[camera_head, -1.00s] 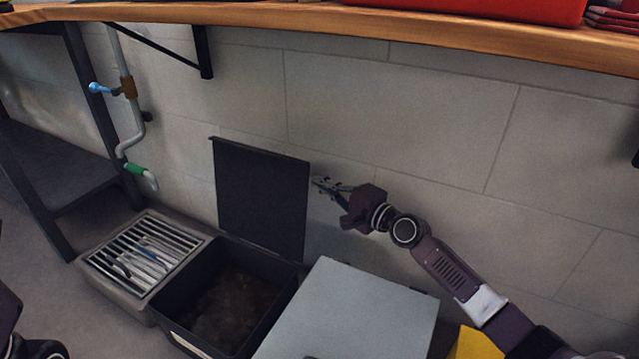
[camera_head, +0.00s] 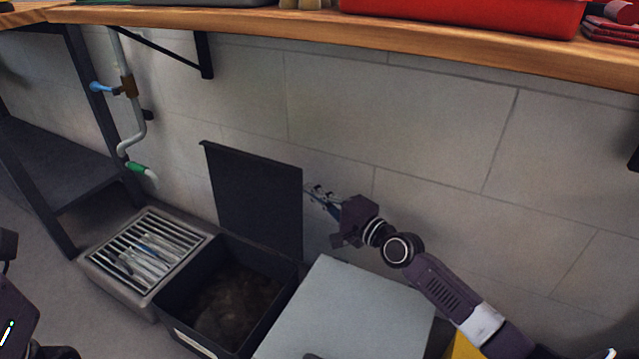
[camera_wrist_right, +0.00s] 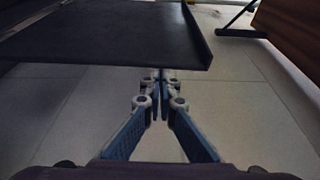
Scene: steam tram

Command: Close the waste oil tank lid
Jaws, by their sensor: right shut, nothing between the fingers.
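The waste oil tank (camera_head: 190,318) is a dark open box on the floor with dark brown contents. Its black lid (camera_head: 255,195) stands raised at the back, tilted a little forward off the wall. My right gripper (camera_head: 312,190) is at the lid's right edge, near its upper part, with the fingertips close to the lid or just behind it; contact cannot be told. In the right wrist view the fingers (camera_wrist_right: 158,78) are shut and empty, and the lid's dark panel (camera_wrist_right: 110,42) lies just beyond and above the tips. My left gripper is not clearly in view.
A grey closed box (camera_head: 350,310) stands right of the tank. A grated tray (camera_head: 100,262) with tools stands to its left. A wooden bench (camera_head: 300,19) overhangs above, with a black bracket (camera_head: 204,55). Pipes with a blue valve (camera_head: 100,88) run down the left wall.

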